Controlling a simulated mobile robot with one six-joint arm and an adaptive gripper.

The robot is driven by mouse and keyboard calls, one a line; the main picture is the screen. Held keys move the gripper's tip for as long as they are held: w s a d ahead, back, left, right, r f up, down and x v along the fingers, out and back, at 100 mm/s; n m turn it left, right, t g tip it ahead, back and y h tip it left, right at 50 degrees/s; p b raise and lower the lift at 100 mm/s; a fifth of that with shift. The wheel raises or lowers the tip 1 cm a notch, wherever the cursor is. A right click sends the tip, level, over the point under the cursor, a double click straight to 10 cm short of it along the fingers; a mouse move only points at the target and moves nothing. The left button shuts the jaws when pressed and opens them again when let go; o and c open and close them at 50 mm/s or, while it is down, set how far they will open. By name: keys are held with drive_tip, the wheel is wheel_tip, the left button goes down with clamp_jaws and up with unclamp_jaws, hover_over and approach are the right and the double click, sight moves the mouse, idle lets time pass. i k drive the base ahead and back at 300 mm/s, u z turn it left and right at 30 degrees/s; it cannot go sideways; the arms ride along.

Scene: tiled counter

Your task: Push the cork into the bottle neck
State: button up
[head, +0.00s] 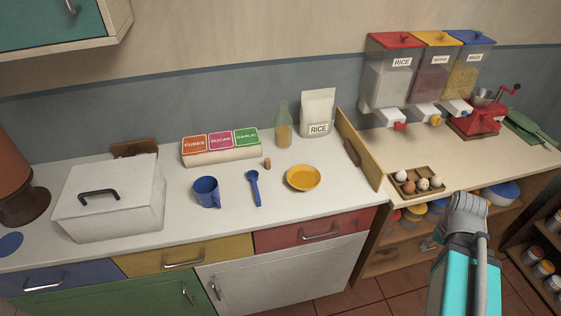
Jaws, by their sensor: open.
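The bottle (284,128) is pale green glass with a slim neck and yellowish contents low down. It stands upright, behind and to the right of the cork, apart from it. Its neck top shows no cork.
A RICE bag (318,113) stands right of the bottle. A yellow bowl (303,178), blue spoon (254,188) and blue mug (207,192) lie nearer the front. An upright wooden board (358,150) divides off the right counter, which holds an egg tray (421,187).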

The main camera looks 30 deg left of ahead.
sight(283, 120)
drive_tip(key=z, duration=0.2)
drive_tip(key=k, duration=1.15)
drive_tip(key=u, duration=0.55)
drive_tip(key=i, duration=1.05)
drive_tip(key=z, duration=0.05)
